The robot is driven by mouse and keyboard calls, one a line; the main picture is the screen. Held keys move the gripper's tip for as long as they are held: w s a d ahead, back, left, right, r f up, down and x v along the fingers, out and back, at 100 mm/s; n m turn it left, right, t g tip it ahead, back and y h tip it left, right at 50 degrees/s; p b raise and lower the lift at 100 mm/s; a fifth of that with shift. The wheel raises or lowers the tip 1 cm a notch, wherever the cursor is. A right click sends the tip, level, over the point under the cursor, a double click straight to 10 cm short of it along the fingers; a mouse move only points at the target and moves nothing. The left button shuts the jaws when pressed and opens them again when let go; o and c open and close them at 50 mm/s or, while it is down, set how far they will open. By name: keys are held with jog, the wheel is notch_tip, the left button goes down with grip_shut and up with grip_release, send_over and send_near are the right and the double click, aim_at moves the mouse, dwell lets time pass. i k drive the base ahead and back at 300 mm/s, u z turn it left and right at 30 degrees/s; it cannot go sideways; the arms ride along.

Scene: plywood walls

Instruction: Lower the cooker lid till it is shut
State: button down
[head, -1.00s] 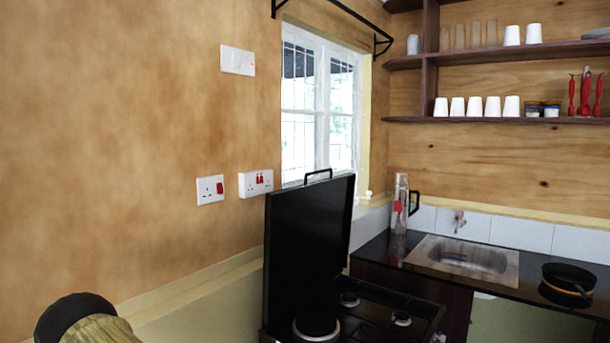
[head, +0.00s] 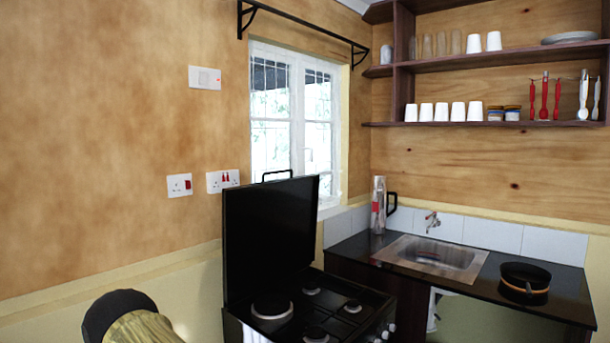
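The black cooker lid (head: 268,238) stands raised, close to upright, at the back of the cooker, with a thin black handle (head: 277,174) above its top edge. The black cooker top (head: 325,317) below it shows several burners and is uncovered. Control knobs show at the cooker's right front edge. The lower front of the cooker is cut off by the frame. My gripper is not in view.
Right of the cooker, a dark counter (head: 460,296) holds a flask (head: 378,205), a steel sink (head: 436,258) and a black pan (head: 525,281). A rounded black and yellowish thing (head: 125,318) shows at the bottom left. Shelves hang above the counter.

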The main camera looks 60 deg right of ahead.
aim_at(269, 227)
jog(key=z, duration=1.4)
